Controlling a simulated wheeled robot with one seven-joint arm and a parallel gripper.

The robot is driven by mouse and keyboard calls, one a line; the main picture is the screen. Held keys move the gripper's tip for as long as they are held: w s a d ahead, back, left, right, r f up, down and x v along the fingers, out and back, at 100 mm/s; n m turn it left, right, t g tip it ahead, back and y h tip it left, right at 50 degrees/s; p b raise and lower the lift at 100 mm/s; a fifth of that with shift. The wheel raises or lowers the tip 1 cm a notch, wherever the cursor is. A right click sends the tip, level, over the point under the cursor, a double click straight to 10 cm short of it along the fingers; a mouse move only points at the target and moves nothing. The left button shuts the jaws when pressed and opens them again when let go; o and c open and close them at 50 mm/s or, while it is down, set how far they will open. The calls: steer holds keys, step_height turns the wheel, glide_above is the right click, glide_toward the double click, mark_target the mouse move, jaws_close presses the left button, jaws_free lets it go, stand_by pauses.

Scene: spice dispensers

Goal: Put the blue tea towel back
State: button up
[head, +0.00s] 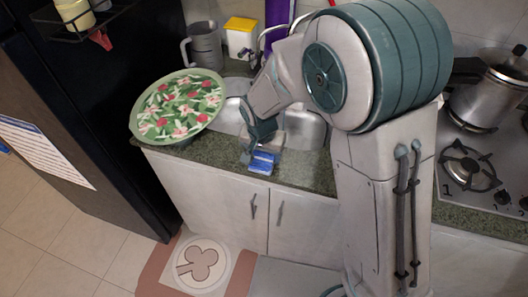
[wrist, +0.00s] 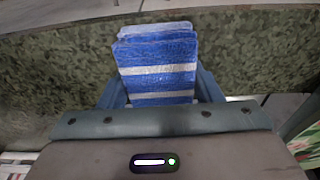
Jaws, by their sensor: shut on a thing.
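The blue tea towel (wrist: 158,68) is folded, with white stripes, and fills the space between my gripper's fingers in the wrist view. It also shows in the head view as a small blue bundle (head: 262,163) at the counter's front edge, in front of the sink. My gripper (head: 258,150) is shut on the towel; it also shows in the wrist view (wrist: 160,92), with a finger on each side of the cloth. Whether the towel touches the counter cannot be told.
The green counter (head: 220,149) holds a floral tray (head: 180,107) at the left, a grey jug (head: 206,45) and a yellow-lidded container (head: 240,38) behind. The sink (head: 305,131) lies behind my gripper. A stove (head: 468,168) with a pot (head: 490,90) is at the right. Cabinet doors (head: 225,205) are below.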

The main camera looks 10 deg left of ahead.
mark_target(262, 157)
steer(key=shift+f, duration=0.1)
steer(key=shift+f+b, duration=0.2)
steer(key=shift+b, duration=0.1)
steer(key=o, duration=1)
steer(key=shift+s, duration=0.1)
steer(key=shift+d+f, duration=0.15)
steer(key=shift+r+p, duration=0.35)
steer(key=shift+p, duration=0.05)
steer(key=r, duration=0.4)
steer(key=s+r, duration=0.1)
steer(key=r, duration=0.3)
steer(key=r+b, duration=0.1)
steer(key=r, duration=0.3)
steer(key=shift+s+a, duration=0.2)
steer(key=shift+s, duration=0.1)
